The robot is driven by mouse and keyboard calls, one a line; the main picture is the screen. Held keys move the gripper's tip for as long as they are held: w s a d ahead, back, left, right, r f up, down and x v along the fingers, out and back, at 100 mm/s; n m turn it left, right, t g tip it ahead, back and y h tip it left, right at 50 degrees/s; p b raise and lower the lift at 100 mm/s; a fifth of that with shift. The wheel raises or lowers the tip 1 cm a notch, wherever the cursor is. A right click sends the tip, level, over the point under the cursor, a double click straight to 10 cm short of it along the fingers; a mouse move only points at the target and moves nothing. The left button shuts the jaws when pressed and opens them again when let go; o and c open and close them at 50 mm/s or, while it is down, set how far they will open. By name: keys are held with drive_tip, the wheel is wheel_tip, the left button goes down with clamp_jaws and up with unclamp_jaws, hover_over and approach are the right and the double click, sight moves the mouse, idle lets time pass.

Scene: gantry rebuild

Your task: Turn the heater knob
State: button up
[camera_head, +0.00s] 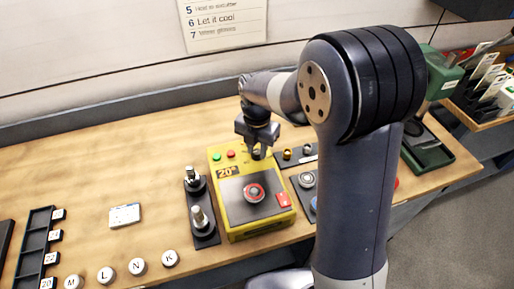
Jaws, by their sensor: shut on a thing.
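The yellow heater box (262,231) stands on the wooden bench in the middle of the view. A dark panel on its top carries a round red-and-grey piece, and a "20°" label sits at its upper left. My gripper (257,148) points down at the heater's far edge. It is shut on the heater knob (257,154), which is small and mostly hidden by the fingers. The knob's mark and exact angle cannot be made out.
A dark stand with two metal posts (201,219) is left of the heater. White lettered discs (137,266) and a black rack (35,246) lie further left. A green press (436,76) stands at right. Bare bench (110,165) lies back left.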

drive_tip(key=m, duration=0.4)
drive_tip(key=shift+m+b, duration=0.3)
drive_tip(key=m, duration=1)
drive_tip(key=shift+b, duration=0.4)
drive_tip(key=m, duration=1)
drive_tip(key=shift+m, duration=0.4)
drive_tip(key=m, duration=0.4)
drive_tip(key=shift+m+b, duration=0.3)
drive_tip(key=m, duration=0.8)
drive_tip(key=shift+m, duration=0.6)
